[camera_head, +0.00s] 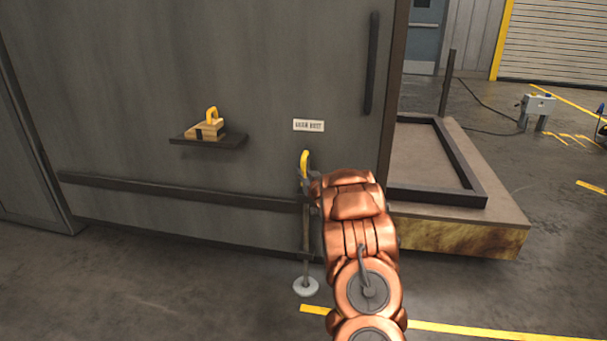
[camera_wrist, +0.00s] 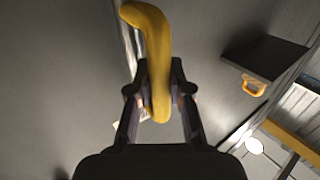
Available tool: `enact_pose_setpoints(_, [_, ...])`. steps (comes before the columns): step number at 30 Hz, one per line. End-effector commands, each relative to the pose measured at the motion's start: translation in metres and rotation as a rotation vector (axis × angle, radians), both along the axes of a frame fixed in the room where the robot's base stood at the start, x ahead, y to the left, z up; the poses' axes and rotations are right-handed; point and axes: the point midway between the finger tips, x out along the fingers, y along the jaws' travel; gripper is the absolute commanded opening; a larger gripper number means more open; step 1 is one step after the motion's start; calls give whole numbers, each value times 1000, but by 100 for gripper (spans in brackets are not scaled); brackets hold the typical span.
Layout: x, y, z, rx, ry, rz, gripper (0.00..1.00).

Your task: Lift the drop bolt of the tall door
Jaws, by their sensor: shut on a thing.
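The tall grey door (camera_head: 240,70) fills the left and middle of the head view, with a dark vertical bar handle (camera_head: 371,65) near its right edge. The drop bolt (camera_head: 306,235) is an upright rod low on the door, above a round pale floor plate (camera_head: 306,287). Its yellow handle (camera_head: 304,163) shows at the top, and in the wrist view the yellow handle (camera_wrist: 152,50) lies between my fingers. My gripper (camera_wrist: 160,100) is shut on this handle. In the head view my copper arm hides part of the bolt and most of the gripper.
A small dark shelf (camera_head: 208,139) on the door bears a wooden block with a yellow handle (camera_head: 212,115). A sign (camera_head: 308,125) is above the bolt. A low platform with a dark frame (camera_head: 437,165) stands right of the door. Floor in front is clear.

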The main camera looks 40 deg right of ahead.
Motion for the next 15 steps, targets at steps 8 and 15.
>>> enact_pose_setpoints(8, [0,0,16,0,0,0,0])
enact_pose_setpoints(15, [1,0,54,-3,-1,0,0])
